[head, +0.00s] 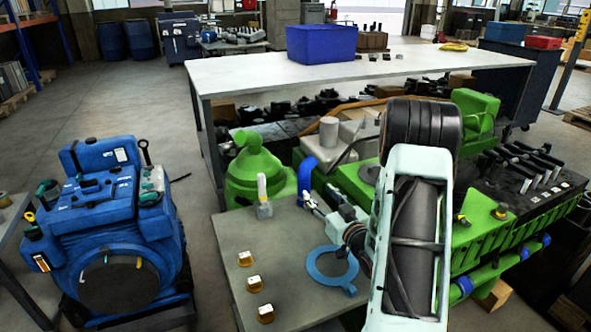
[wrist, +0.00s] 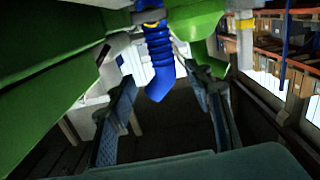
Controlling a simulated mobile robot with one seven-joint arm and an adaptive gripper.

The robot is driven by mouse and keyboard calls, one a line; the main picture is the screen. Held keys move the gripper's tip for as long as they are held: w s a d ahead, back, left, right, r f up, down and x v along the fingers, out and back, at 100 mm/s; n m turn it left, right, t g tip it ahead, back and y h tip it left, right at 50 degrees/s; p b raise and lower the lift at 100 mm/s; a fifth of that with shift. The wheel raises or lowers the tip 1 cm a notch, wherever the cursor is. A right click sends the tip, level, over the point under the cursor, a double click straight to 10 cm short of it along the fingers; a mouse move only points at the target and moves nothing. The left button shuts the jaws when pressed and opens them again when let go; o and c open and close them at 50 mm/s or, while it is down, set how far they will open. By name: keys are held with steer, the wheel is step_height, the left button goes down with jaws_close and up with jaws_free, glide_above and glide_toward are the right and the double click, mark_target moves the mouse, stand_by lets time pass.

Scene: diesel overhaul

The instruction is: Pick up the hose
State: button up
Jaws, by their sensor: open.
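The hose (wrist: 159,62) is blue and ribbed, with a smooth angled end. In the wrist view it sits at upper middle, with a yellow-marked band at its top, between green engine parts. My gripper (wrist: 165,100) is open, with one finger on each side of the picture and the hose's smooth end in line with the gap. I cannot tell how far the hose is from the fingertips. In the head view the blue hose (head: 305,176) shows beside the green engine (head: 350,188), just beyond my gripper (head: 312,202). My arm hides part of the engine.
A grey table (head: 285,240) bears a blue ring gasket (head: 330,266), several small brass-coloured fittings and a grey piece with a pale upright part (head: 263,195). A blue engine (head: 120,230) stands at left. A white bench (head: 240,75) with a blue bin (head: 320,43) stands behind.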

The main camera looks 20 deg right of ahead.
mark_target(307, 180)
steer(key=shift+t, duration=0.3)
steer(key=w, duration=1)
steer(key=shift+w+a+b, duration=0.25)
steer(key=shift+a+b, duration=0.05)
steer(key=shift+a, duration=0.1)
steer(key=shift+r, duration=0.1)
jaws_close()
